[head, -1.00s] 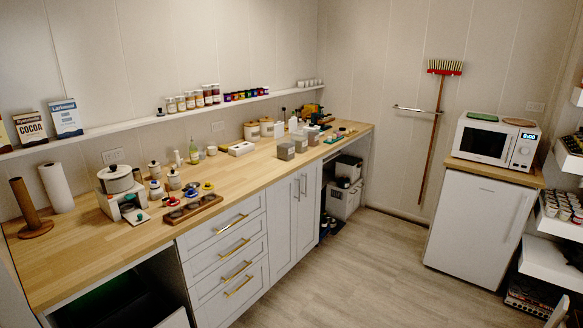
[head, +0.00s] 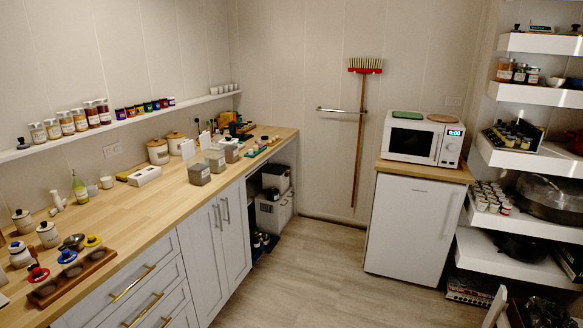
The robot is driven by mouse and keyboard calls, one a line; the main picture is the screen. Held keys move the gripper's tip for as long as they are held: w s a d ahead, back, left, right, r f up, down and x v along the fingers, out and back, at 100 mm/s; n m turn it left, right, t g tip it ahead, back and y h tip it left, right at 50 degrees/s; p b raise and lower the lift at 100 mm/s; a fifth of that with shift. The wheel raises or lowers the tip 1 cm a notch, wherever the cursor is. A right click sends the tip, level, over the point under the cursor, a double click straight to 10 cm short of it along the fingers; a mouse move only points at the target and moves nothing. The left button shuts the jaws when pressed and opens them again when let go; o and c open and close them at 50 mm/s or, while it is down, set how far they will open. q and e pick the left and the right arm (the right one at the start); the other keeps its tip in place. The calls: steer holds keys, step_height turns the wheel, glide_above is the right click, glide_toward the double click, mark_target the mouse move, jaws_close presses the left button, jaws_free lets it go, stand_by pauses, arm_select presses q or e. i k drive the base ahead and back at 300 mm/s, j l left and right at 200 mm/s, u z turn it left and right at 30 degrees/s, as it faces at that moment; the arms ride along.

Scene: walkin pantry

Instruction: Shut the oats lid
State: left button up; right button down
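Several square see-through containers stand on the wooden counter: a front one (head: 199,174), one behind it (head: 215,159) and a pinkish one (head: 232,152). Upright white panels (head: 188,149) rise behind the first two; I cannot tell if these are raised lids. Two round cream canisters with wood-coloured tops, a front one (head: 157,151) and a rear one (head: 177,146), stand by the wall. No label reading oats is legible, so I cannot tell which one holds oats. Neither of my grippers is in view.
The wooden counter (head: 150,205) runs along the left wall, with jars and a dark wooden tray (head: 72,277) at its near end. A white fridge (head: 413,228) with a microwave (head: 422,138) stands at the back right. The floor (head: 320,270) between is clear.

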mark_target(205, 140)
steer(key=i+u, duration=0.15)
steer(key=i, duration=0.4)
steer(key=i+l+u, duration=0.1)
steer(key=i, duration=0.4)
steer(key=i+l+u, duration=0.15)
steer(key=i, duration=0.4)
